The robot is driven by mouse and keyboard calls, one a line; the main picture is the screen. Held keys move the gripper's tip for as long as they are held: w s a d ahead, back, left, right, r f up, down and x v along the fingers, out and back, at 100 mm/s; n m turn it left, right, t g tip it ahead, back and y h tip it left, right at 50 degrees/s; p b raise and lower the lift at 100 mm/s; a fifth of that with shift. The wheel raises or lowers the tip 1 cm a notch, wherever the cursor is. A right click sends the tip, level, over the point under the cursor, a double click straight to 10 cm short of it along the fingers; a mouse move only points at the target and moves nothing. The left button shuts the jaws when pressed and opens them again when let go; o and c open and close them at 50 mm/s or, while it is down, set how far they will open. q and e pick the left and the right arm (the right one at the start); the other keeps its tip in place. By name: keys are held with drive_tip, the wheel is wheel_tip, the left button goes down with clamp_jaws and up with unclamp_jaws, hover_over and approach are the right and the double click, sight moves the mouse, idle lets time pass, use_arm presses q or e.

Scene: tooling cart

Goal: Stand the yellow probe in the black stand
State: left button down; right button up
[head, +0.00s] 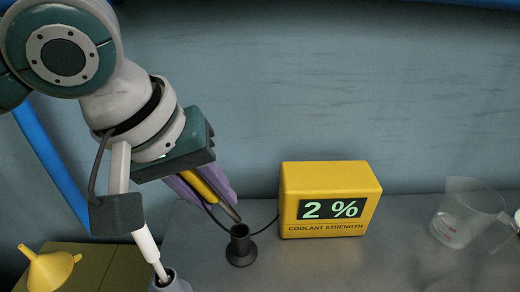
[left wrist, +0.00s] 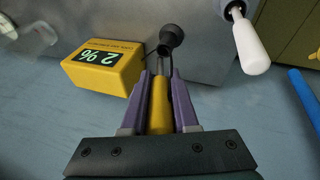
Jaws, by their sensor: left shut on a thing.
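The yellow probe (head: 203,188) has a grey metal tip and is held tilted, its tip pointing down and to the right. My left gripper (head: 207,187) is shut on it with purple fingers. In the left wrist view the probe (left wrist: 160,104) lies between the fingers (left wrist: 160,95). The black stand (head: 240,250) is a small upright tube on a round base on the grey cart top. The probe tip is close to its mouth; I cannot tell whether they touch. The stand (left wrist: 172,37) also shows beyond the tip in the left wrist view. My right gripper is not in view.
A yellow coolant strength box (head: 330,200) reading 2 % stands right of the stand, with a dark cable running toward it. A white-handled tool (head: 147,245) stands in a grey holder at front left, near a yellow funnel (head: 48,268). A clear beaker (head: 463,215) stands far right.

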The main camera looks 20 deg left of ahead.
use_arm(q)
wheel_tip(320, 180, down, 2)
drive_tip(key=shift+f, duration=0.15)
drive_tip(key=shift+f, duration=0.35)
drive_tip(key=shift+f, duration=0.25)
drive_tip(key=c, duration=0.7)
unclamp_jaws()
